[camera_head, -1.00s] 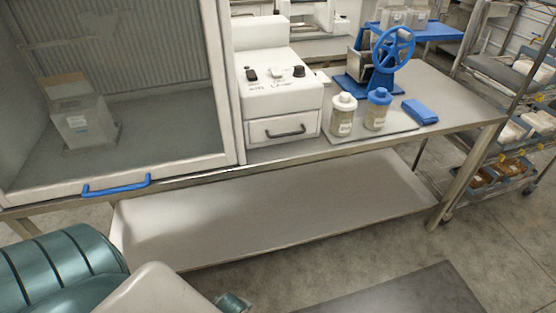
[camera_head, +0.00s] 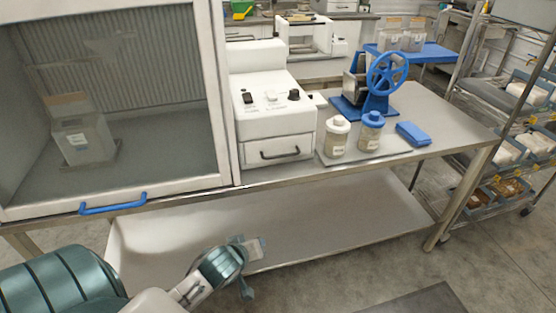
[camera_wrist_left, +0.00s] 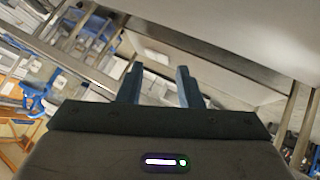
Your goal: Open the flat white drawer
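The flat white drawer (camera_head: 290,149) with a dark bar handle (camera_head: 281,153) is closed in the lower front of the white machine (camera_head: 268,95) on the metal bench. My left gripper (camera_head: 254,248) is in front of the bench, well below the drawer and apart from it, seen over the lower shelf. In the left wrist view its two fingers (camera_wrist_left: 160,72) are spread with nothing between them. The drawer is not clearly seen in that view. My right gripper is not in view.
A glass-fronted cabinet with a blue handle (camera_head: 113,204) stands left of the machine. Two jars (camera_head: 336,138), a blue block (camera_head: 413,133) and a blue-wheeled device (camera_head: 384,80) are to its right. The bench's front edge (camera_head: 300,174) lies between gripper and drawer.

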